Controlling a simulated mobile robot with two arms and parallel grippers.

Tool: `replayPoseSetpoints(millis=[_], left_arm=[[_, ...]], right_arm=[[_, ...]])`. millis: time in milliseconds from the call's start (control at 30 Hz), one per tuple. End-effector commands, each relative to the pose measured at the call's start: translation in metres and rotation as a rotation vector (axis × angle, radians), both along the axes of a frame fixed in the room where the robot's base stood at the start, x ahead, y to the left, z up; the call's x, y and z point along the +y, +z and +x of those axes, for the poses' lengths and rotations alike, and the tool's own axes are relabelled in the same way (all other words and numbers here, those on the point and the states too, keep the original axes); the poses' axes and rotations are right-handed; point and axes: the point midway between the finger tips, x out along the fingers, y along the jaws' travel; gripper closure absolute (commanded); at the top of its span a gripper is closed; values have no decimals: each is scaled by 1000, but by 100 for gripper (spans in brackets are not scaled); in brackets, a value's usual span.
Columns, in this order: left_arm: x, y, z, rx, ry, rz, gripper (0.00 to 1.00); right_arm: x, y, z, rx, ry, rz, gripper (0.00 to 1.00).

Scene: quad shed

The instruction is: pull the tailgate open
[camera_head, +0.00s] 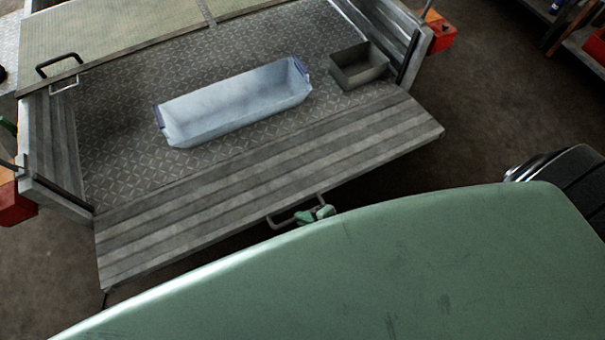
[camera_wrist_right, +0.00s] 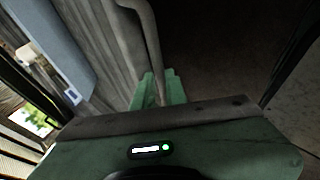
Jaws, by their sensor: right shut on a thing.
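The tailgate (camera_head: 270,185) is a grey ribbed panel along the near edge of the trailer bed. It is swung down and outward, and the bed behind it is uncovered. Its bar handle (camera_head: 280,221) is on the outer edge, near the middle. My right gripper (camera_head: 318,214) is at the right part of this handle, its green fingers partly hidden by my own body. In the right wrist view the gripper (camera_wrist_right: 158,92) is shut on the handle (camera_wrist_right: 150,35), with a finger on each side of the bar. My left gripper is not in view.
On the patterned trailer bed (camera_head: 115,155) stand a pale blue tub (camera_head: 235,103) and a small grey box (camera_head: 358,66). Side walls with red lamps (camera_head: 438,32) flank the bed. The dark floor (camera_head: 480,110) to the right of the tailgate is clear.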

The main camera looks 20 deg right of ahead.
Motion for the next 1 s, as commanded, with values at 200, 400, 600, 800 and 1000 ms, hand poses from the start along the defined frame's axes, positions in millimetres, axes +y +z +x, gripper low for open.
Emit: replayPoseSetpoints(millis=[200, 400, 600, 800, 1000], left_arm=[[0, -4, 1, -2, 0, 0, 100], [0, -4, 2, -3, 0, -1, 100], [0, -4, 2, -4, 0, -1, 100], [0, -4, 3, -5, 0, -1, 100], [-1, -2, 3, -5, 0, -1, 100]], right_arm=[[1, -10, -7, 11, 2, -1, 100], [1, -10, -9, 13, 3, 0, 100], [1, -11, -9, 14, 3, -1, 66], [0, -9, -6, 9, 2, -1, 66], [-2, -4, -8, 7, 1, 0, 66]])
